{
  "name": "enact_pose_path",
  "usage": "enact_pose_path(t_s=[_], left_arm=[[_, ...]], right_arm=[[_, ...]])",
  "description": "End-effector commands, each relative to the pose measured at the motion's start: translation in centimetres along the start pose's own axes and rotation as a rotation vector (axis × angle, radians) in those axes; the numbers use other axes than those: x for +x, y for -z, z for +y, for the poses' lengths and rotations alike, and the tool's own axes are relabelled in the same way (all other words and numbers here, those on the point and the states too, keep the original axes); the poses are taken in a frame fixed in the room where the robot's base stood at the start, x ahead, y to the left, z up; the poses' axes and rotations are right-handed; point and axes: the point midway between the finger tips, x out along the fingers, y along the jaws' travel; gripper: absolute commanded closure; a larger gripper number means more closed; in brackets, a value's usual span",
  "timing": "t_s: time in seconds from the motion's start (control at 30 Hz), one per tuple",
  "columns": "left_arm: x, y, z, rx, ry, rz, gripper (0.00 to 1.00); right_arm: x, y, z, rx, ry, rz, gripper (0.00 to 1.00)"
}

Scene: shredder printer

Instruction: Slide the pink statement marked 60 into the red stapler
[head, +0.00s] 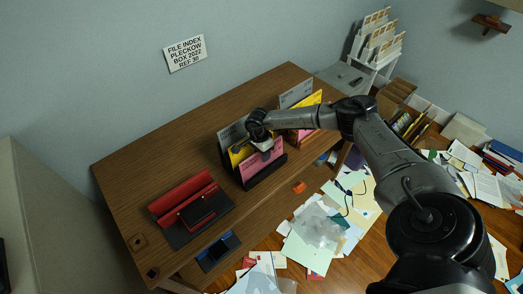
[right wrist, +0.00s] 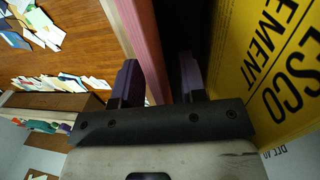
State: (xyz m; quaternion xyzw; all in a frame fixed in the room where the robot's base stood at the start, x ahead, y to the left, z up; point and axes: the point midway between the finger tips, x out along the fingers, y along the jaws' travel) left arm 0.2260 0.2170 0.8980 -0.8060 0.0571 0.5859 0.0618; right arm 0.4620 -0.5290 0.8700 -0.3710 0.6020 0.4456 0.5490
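Pink sheets (head: 262,166) stand in front in a dark holder (head: 266,177), with a yellow sheet (head: 238,155) and a grey one behind. The number 60 is not readable. My right gripper (head: 263,143) is at the top of the pink sheets. In the right wrist view its two fingers (right wrist: 159,80) are apart. A pink sheet edge (right wrist: 147,40) runs between them, with a dark gap to the right finger. The red stapler (head: 182,189), a red and black device, lies on the desk at left. My left gripper is out of view.
A second holder (head: 302,134) with yellow and pink sheets stands behind my right arm. A small blue device (head: 219,250) lies at the front edge. The desk's left and back parts (head: 150,165) are clear. Papers litter the floor.

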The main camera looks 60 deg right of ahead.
Motion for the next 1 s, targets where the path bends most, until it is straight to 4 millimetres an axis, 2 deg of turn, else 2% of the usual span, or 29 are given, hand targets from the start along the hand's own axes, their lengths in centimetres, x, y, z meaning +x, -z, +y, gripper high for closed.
enact_pose_path(t_s=[0.27, 0.7, 1.0], left_arm=[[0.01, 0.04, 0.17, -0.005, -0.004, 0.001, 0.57], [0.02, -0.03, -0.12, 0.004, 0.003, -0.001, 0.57], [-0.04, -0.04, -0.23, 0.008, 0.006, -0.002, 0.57]], right_arm=[[0.1, -0.01, 0.02, 0.0, 0.0, 0.0, 0.62], [0.08, 0.0, 0.02, 0.0, 0.0, 0.0, 1.0], [-0.03, 0.0, 0.02, 0.0, 0.0, 0.0, 1.0]])
